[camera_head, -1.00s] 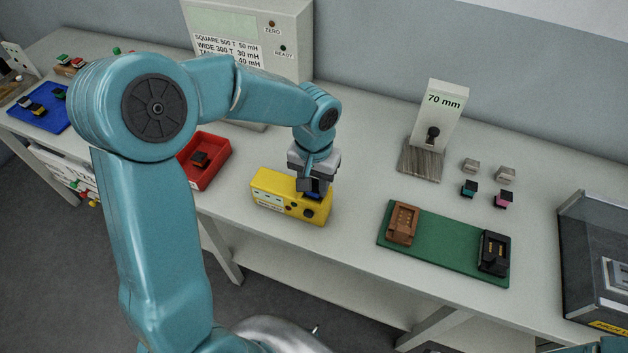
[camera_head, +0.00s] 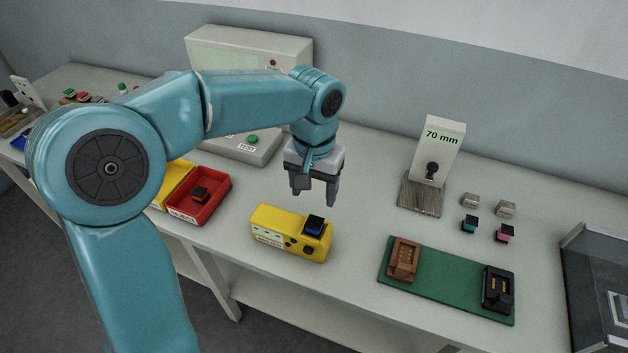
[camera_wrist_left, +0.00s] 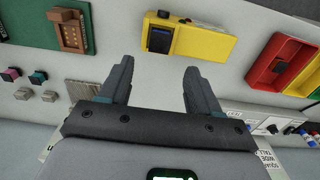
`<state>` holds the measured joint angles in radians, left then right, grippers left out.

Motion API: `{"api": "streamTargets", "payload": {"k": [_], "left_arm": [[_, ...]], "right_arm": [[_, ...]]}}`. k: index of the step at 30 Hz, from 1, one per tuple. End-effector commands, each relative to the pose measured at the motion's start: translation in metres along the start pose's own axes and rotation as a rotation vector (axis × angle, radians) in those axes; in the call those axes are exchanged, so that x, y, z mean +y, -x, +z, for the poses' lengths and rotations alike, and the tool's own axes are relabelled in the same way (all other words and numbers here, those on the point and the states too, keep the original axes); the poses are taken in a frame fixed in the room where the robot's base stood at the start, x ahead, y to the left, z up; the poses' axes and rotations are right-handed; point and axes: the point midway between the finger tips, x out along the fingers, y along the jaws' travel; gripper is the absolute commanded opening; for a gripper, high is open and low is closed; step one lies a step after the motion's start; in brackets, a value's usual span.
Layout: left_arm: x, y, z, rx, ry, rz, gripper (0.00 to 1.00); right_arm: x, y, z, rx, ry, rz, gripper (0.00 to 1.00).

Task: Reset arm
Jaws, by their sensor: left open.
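My left gripper (camera_head: 314,190) is open and empty. It hangs above the bench, behind and above the yellow box (camera_head: 281,243). A black and blue connector piece (camera_head: 314,225) sits in the right part of the yellow box's top. In the left wrist view the two fingers (camera_wrist_left: 158,80) stand apart with bare bench between them. The yellow box (camera_wrist_left: 203,42) and the blue and black connector (camera_wrist_left: 160,38) lie beyond the fingertips there. My left arm reaches in from the left. My right gripper is in neither view.
A red tray (camera_head: 215,208) with a dark piece stands left of the yellow box. A green board (camera_head: 443,285) with a brown and a black block is at the right. A 70 mm gauge (camera_head: 442,150) stands behind it, near several small connectors. The grey tester (camera_head: 250,52) is behind my arm.

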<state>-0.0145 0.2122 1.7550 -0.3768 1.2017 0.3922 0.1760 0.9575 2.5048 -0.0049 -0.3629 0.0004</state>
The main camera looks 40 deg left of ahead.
Motion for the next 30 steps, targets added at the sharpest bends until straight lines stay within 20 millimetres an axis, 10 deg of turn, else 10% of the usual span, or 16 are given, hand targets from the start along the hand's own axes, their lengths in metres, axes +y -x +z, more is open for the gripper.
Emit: {"api": "streamTargets", "payload": {"k": [30], "left_arm": [[-0.001, 0.021, 0.003, -0.002, 0.000, 0.000, 0.63]], "right_arm": [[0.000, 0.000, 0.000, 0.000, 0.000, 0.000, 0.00]]}}
